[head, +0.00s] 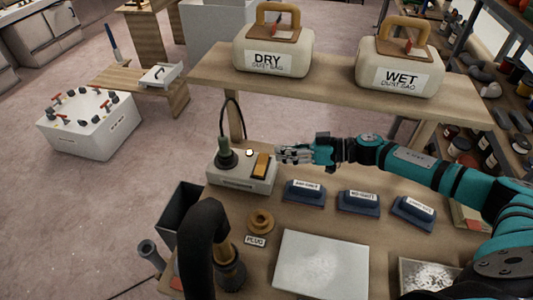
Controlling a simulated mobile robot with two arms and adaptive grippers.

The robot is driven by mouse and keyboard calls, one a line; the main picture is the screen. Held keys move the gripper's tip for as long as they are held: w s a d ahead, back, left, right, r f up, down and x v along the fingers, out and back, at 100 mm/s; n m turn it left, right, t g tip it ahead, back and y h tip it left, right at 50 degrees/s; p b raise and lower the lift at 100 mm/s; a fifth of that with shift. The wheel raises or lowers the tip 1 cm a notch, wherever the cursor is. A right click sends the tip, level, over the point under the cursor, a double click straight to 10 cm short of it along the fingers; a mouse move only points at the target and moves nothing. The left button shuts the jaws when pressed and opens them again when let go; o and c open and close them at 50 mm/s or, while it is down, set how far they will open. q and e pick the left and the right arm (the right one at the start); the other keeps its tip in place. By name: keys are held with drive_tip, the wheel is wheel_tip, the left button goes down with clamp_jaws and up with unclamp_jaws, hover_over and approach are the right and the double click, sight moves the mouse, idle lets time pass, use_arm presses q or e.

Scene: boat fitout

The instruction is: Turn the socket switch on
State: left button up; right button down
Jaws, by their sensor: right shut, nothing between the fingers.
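The socket box (240,180) is a pale block on the workbench, left of centre. A dark plug with a cable stands upright in its left part. An orange-brown rocker switch (261,164) sits on its right part, with a small pale round light (249,153) beside it. My right gripper (279,154) is shut and empty, its fingertips just right of the switch's upper end. I cannot tell whether they touch it. Which way the switch is tipped is too small to tell. My left gripper is not in view.
Several blue sanding blocks (358,201) lie below my right arm. A tan ring (261,221), a PLUG label and a pale panel (322,265) lie nearer. A dark hose (205,235) rises at the front left. A shelf with DRY (272,60) and WET (400,76) containers stands behind.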

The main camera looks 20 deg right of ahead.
drive_tip(key=shift+b+v, duration=0.4)
drive_tip(key=shift+v, duration=1.6)
drive_tip(key=shift+s, duration=0.1)
